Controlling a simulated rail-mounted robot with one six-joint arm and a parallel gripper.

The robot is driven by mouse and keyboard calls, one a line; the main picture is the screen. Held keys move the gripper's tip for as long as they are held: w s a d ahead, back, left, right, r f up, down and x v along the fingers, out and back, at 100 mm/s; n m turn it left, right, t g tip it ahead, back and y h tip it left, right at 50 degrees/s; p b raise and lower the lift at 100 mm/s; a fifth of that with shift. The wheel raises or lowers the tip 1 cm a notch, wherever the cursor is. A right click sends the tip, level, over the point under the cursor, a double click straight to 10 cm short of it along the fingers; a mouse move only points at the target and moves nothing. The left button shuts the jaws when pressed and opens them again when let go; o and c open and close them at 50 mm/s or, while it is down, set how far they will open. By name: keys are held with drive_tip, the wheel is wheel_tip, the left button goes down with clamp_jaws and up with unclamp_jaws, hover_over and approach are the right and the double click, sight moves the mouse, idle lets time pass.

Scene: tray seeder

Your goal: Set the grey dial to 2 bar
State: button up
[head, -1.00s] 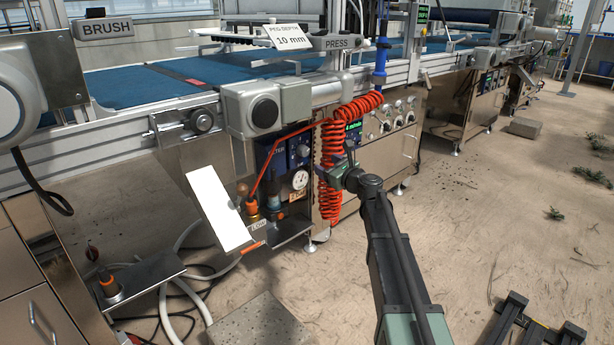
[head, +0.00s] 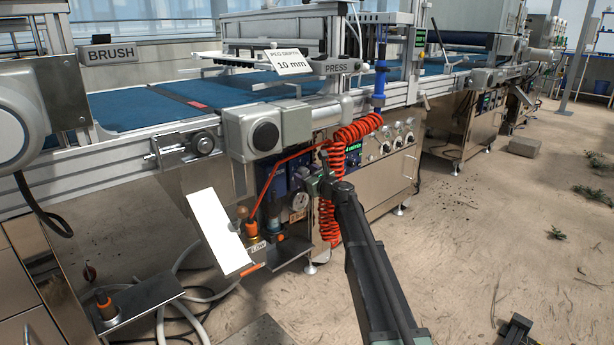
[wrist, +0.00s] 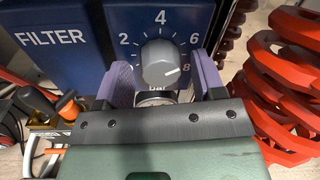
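The grey dial (wrist: 158,58) sits on a blue panel (wrist: 88,22) in the wrist view, with 2, 4, 6 and 8 printed around it and "bar" below. Its white mark points to the lower right, close to the 8. My gripper (wrist: 161,74) is open, with one purple finger left of the dial and one right of it. Gaps show between the fingers and the dial. In the head view my gripper (head: 322,183) is in front of the machine's lower panel, and I cannot make out the dial there.
A coiled red hose (head: 332,215) hangs close to my gripper's right, and it fills the right of the wrist view (wrist: 285,80). A round gauge (head: 299,200) is to the lower left. A white tilted plate (head: 219,232) stands further left. The floor at right is mostly clear.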

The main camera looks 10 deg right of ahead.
drive_tip(key=c, duration=0.8)
drive_tip(key=shift+n, duration=0.3)
drive_tip(key=n, duration=0.4)
drive_tip(key=shift+f+y+b, duration=0.1)
drive_tip(key=shift+y+b, duration=0.2)
drive_tip(key=shift+b, duration=0.05)
drive_tip(key=n, duration=0.6)
drive_tip(key=n+y, duration=0.1)
drive_tip(key=n, duration=0.6)
drive_tip(key=shift+d+b, duration=0.1)
drive_tip(key=shift+b, duration=0.2)
drive_tip(key=n, duration=0.7)
drive_tip(key=shift+n, duration=0.3)
